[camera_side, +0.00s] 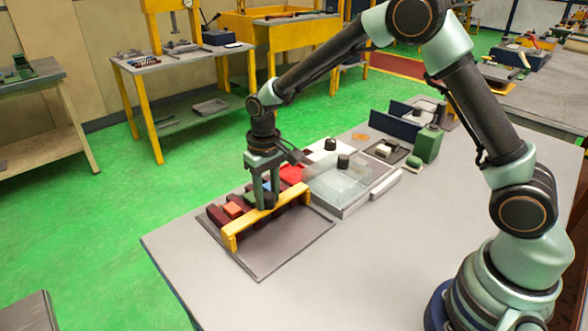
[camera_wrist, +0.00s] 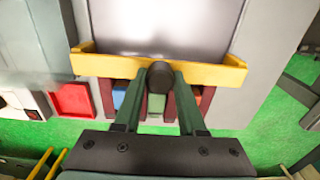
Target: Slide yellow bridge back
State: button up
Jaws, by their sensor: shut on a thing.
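The yellow bridge (camera_side: 243,228) is a long bar with legs at its ends, standing over a dark grey mat (camera_side: 290,246). Dark red blocks (camera_side: 217,215) with orange, blue and green pieces between them lie just behind it. In the wrist view the bridge (camera_wrist: 110,66) runs across the picture, with a dark round knob (camera_wrist: 160,75) at its middle. My gripper (camera_side: 268,203) points down at the bridge's middle. Its green fingers (camera_wrist: 158,92) are shut on the knob, one on each side, hiding part of it in the side view.
A clear-lidded box (camera_side: 338,183) with a dark knob stands to the right. A green block (camera_side: 427,146) and dark blue panel (camera_side: 397,124) are farther right. The table front (camera_side: 360,275) is clear.

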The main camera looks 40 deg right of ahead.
jog(key=shift+s+a+f, duration=0.1)
jog(key=shift+s+f, duration=0.05)
jog(key=shift+s, duration=1.3)
jog(key=shift+s+f, duration=0.1)
jog(key=shift+s, duration=1.35)
jog(key=o, duration=0.9)
jog(key=shift+s, duration=0.1)
jog(key=shift+o, duration=0.2)
notch_tip(320, 180, up, 6)
jog(key=shift+r, duration=0.15)
jog(key=s+d+r+t, duration=0.5)
jog(key=s+d+r, duration=0.4)
jog(key=s+r, duration=0.2)
jog(key=shift+s+r+t, duration=0.15)
jog(key=shift+r+t, duration=0.15)
jog(key=shift+r, duration=0.4)
